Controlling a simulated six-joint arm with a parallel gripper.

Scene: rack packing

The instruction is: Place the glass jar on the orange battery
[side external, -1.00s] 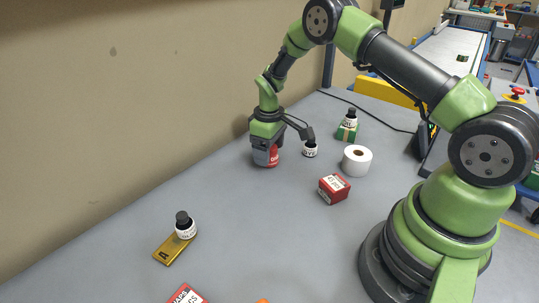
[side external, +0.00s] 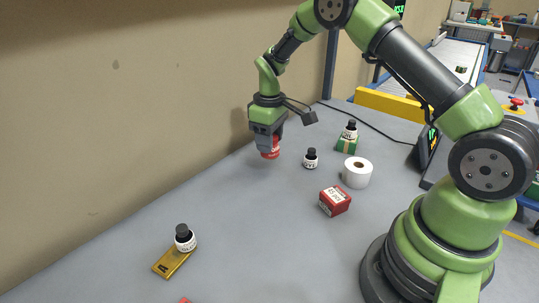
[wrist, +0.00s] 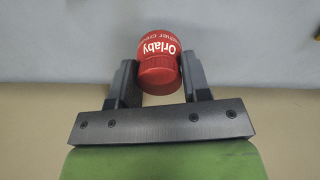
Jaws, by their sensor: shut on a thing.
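A red jar (side external: 271,153) with white lettering is between the fingers of my gripper (side external: 268,145) near the wall in the side view. In the wrist view the red jar (wrist: 160,62) shows the word "Orlaby", with a finger of my gripper (wrist: 158,75) on each side. My gripper is shut on it and holds it a little above the table. The lettered red surface hides whether it is glass. No orange battery shows in either current view.
A small black-capped bottle (side external: 311,159) stands right of the jar. A white roll (side external: 357,173), a red box (side external: 335,200) and a green box (side external: 347,144) with a bottle on it are farther right. A gold block (side external: 173,261) bears another bottle. The middle table is clear.

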